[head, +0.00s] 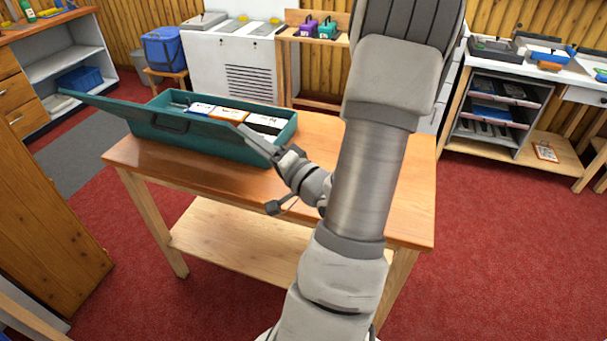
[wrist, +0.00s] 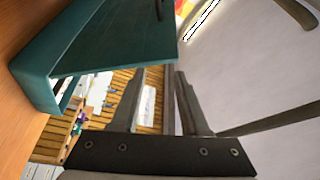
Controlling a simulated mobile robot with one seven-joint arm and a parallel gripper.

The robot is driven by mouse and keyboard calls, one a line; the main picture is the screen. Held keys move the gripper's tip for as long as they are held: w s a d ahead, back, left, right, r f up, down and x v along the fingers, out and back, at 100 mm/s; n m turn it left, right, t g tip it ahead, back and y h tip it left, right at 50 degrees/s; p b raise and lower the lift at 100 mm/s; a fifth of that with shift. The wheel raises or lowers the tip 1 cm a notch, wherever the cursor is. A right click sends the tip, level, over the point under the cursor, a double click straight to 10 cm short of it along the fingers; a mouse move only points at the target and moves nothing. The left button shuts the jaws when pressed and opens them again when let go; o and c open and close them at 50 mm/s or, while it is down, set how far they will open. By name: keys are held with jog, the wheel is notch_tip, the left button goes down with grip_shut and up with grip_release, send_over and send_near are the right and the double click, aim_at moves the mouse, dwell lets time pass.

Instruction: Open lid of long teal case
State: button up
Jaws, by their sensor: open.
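The long teal case (head: 285,133) lies on the wooden table. Its teal lid (head: 100,106) stands partly raised at a slant, so the inside shows from the head view. Blue, orange and white items (head: 230,115) lie inside. I cannot tell whether a finger touches the lid.
The wooden table (head: 410,205) has bare top to the right of the case, partly behind my arm. Behind stand a white cabinet (head: 240,72) and a small shelf with purple and teal items (head: 318,28). Red carpet (head: 500,240) lies clear to the right.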

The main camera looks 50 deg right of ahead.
jog(key=s+f+p, duration=0.3)
jog(key=s+p, duration=0.1)
jog(key=s, duration=0.9)
jog(key=shift+s+d+f, duration=0.15)
jog(key=shift+f, duration=0.1)
dwell(1.0)
jog(key=shift+p, duration=0.3)
dwell(0.5)
